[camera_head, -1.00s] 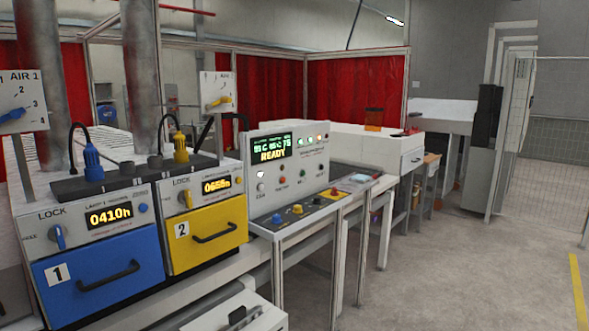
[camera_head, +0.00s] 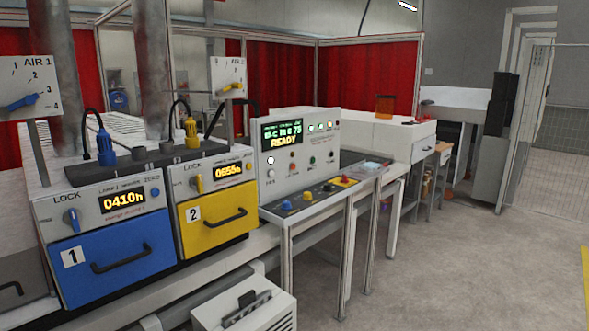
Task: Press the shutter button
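A grey control panel (camera_head: 300,150) stands right of the middle; its dark screen (camera_head: 283,134) reads "READY". Small lit lamps show right of the screen. Below are a white button (camera_head: 270,160), a red one (camera_head: 292,168) and a green one (camera_head: 312,160). The sloped console in front carries a blue button (camera_head: 287,205), an orange-yellow one (camera_head: 308,196), a dark one (camera_head: 328,187) and a red one on a yellow base (camera_head: 345,178). Labels are too small to read, so I cannot tell which is the shutter button. Neither gripper is in view.
Left of the panel are a blue lamp drawer (camera_head: 100,265) marked 1 and a yellow drawer (camera_head: 215,225) marked 2. A white box (camera_head: 245,312) with a black handle stands low in front. Open grey floor (camera_head: 470,280) lies at the right. A yellow floor line marks the right edge.

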